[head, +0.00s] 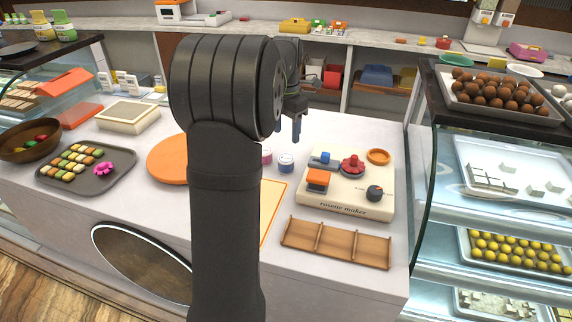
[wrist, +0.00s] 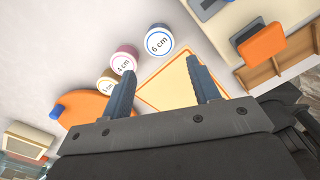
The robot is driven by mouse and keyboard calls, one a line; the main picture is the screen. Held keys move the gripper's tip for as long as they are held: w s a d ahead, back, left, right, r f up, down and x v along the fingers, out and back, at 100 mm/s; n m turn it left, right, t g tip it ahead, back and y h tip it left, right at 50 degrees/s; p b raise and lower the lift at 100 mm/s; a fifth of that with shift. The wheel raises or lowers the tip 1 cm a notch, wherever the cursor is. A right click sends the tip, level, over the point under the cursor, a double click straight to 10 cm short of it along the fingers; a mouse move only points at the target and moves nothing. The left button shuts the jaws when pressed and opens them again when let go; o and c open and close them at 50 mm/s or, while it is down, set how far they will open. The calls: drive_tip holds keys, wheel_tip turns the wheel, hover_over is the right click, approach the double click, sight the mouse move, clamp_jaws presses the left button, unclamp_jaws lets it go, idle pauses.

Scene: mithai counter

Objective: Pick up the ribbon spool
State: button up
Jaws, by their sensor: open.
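The ribbon spools are small round pots with white labelled tops, standing on the white counter. In the wrist view, a blue-edged spool (wrist: 159,41) reads 6 cm, a pink-edged spool (wrist: 124,59) reads 4 cm, and a tan spool (wrist: 107,82) has a less clear label. In the head view, the blue spool (head: 286,163) and pink spool (head: 266,156) show beside my arm; the tan one is hidden. My gripper (head: 289,132) is open and empty above the counter, just behind and above the blue spool. Its fingers (wrist: 160,68) point toward the spools without touching them.
The rosette maker (head: 346,202) stands right of the spools, with a wooden divided tray (head: 336,243) in front. An orange-edged sheet (head: 274,196) and an orange disc (head: 166,160) lie nearby. A sweets tray (head: 112,182) is farther left. A glass case bounds the right.

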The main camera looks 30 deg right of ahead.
sight(286, 158)
wheel_tip(286, 158, down, 11)
idle(0.5)
drive_tip(key=shift+c, duration=0.3)
drive_tip(key=c, duration=0.7)
